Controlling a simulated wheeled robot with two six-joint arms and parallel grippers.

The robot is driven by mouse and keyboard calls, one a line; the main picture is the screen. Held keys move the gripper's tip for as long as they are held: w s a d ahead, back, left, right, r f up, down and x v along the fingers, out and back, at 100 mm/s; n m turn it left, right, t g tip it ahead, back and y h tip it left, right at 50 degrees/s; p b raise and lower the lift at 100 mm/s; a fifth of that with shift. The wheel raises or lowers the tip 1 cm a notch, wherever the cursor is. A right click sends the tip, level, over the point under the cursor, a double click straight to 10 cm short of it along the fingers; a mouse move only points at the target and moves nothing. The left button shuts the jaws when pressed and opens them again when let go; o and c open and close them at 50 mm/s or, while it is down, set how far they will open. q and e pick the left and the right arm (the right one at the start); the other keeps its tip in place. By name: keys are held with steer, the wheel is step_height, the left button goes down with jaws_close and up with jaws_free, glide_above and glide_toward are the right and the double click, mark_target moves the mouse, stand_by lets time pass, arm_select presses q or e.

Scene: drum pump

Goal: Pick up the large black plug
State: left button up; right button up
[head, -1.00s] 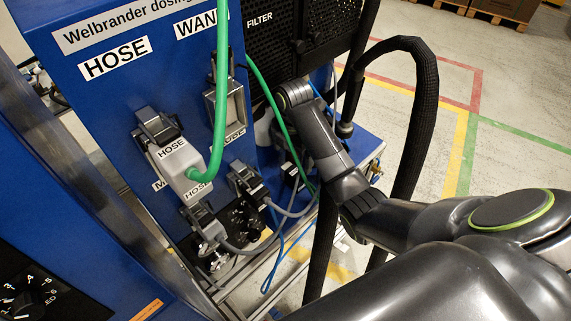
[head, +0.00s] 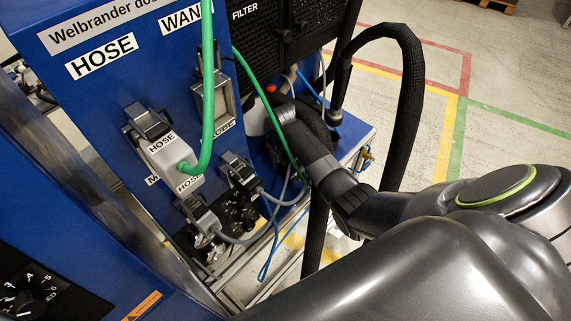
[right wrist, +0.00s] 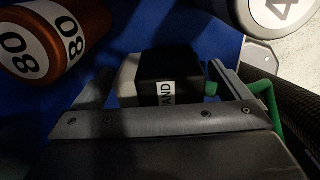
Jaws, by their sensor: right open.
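The large black plug (right wrist: 172,64) shows in the right wrist view as a dark block with a paler grey side and a white label, partly readable as "AND". A green hose (right wrist: 211,88) shows at its right side. My right gripper (right wrist: 162,72) is open, with one finger on each side of the plug in that view. I cannot tell whether either finger touches it. In the head view my right arm reaches beside the blue machine, and its gripper and the black plug are hidden or cannot be made out. My left gripper is not in view.
In the right wrist view an orange cylinder marked 80 (right wrist: 60,30) and a grey cylinder marked 4 (right wrist: 275,14) stand close by. In the head view a grey HOSE plug (head: 172,155) sits on the blue machine (head: 100,105). A thick black hose (head: 405,110) arches at the right.

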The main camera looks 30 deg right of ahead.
steer(key=shift+f, duration=0.6)
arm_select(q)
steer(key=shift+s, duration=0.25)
arm_select(e)
steer(key=shift+c, duration=0.5)
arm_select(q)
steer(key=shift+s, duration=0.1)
arm_select(e)
steer(key=c, duration=1.1)
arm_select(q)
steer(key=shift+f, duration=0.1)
